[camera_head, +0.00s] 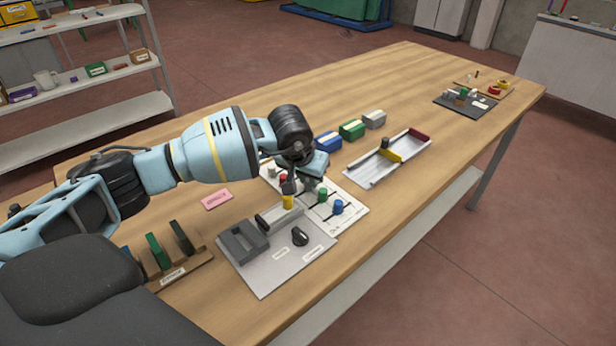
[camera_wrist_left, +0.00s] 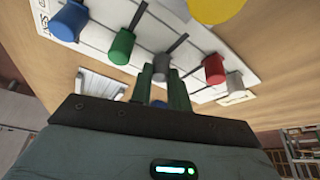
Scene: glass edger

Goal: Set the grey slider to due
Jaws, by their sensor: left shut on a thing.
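A white slider board (camera_head: 350,212) lies on the table and fills the upper part of the left wrist view (camera_wrist_left: 95,32). My left gripper (camera_wrist_left: 162,78) is over it, with its two fingers on either side of the grey slider knob (camera_wrist_left: 160,65), shut on it. A green knob (camera_wrist_left: 121,46) and a blue knob (camera_wrist_left: 68,22) are to its left in that view. A red knob (camera_wrist_left: 214,68) and a whitish knob (camera_wrist_left: 234,83) are to its right. In the head view the gripper hides the grey knob. I cannot read the due mark. My right gripper is out of view.
A grey panel (camera_head: 275,272) with a black knob (camera_head: 299,237) stands in front of the board. A white tray (camera_head: 370,175) lies behind it, near blue, green and grey boxes (camera_head: 352,129). A pink card (camera_head: 217,199) lies left. The table's far middle is clear.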

